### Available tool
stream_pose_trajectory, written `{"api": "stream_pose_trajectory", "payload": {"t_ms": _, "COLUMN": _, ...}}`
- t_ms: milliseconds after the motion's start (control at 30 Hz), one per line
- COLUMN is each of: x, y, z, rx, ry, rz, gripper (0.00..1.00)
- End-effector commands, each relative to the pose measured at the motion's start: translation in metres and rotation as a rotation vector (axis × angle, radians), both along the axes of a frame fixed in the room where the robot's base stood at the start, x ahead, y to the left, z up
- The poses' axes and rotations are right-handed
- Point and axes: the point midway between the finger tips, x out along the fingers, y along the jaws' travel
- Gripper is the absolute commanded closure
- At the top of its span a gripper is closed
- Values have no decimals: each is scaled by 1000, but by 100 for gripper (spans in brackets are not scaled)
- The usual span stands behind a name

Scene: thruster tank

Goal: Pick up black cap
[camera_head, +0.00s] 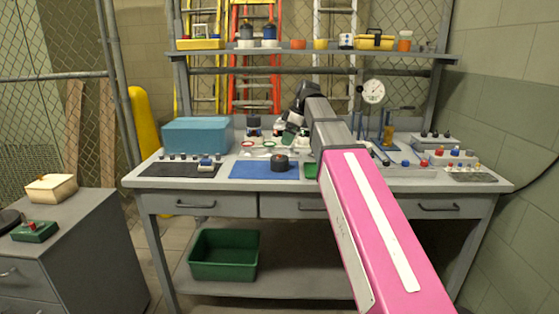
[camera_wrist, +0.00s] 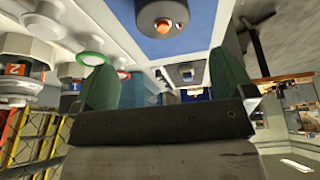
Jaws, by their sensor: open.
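A short, dark round piece (camera_head: 280,162) stands on the blue mat (camera_head: 250,172) on the workbench. It best fits the black cap, though I cannot tell for sure. In the wrist view this dark round piece (camera_wrist: 162,15) shows at the top centre, with an orange spot in its middle. My gripper (camera_wrist: 165,78) is open, its two green-padded fingers wide apart with nothing visible between them. The dark piece is beyond the fingertips and apart from them. In the head view my arm hides part of the bench, and my gripper is small among the bottles.
A blue box (camera_head: 196,134) stands at the back left of the bench. A dark mat (camera_head: 180,170) with small parts lies left of the blue mat. Several jars and bottles crowd the back near my gripper. A dial gauge (camera_head: 373,92) stands at the right.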

Motion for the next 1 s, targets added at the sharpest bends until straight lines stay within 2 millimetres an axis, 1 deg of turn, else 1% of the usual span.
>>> {"api": "stream_pose_trajectory", "payload": {"t_ms": 300, "x": 1, "y": 15, "z": -40, "rx": -1, "ry": 1, "rz": -1, "gripper": 0}}
{"api": "stream_pose_trajectory", "payload": {"t_ms": 567, "x": 1, "y": 21, "z": -54, "rx": -1, "ry": 0, "rz": -1, "gripper": 0}}
{"api": "stream_pose_trajectory", "payload": {"t_ms": 767, "x": -2, "y": 27, "z": -78, "rx": -1, "ry": 2, "rz": 1, "gripper": 0}}
{"api": "stream_pose_trajectory", "payload": {"t_ms": 900, "x": 0, "y": 34, "z": -93, "rx": -1, "ry": 1, "rz": 0, "gripper": 0}}
{"api": "stream_pose_trajectory", "payload": {"t_ms": 1000, "x": 0, "y": 35, "z": -97, "rx": -1, "ry": 0, "rz": -1, "gripper": 0}}
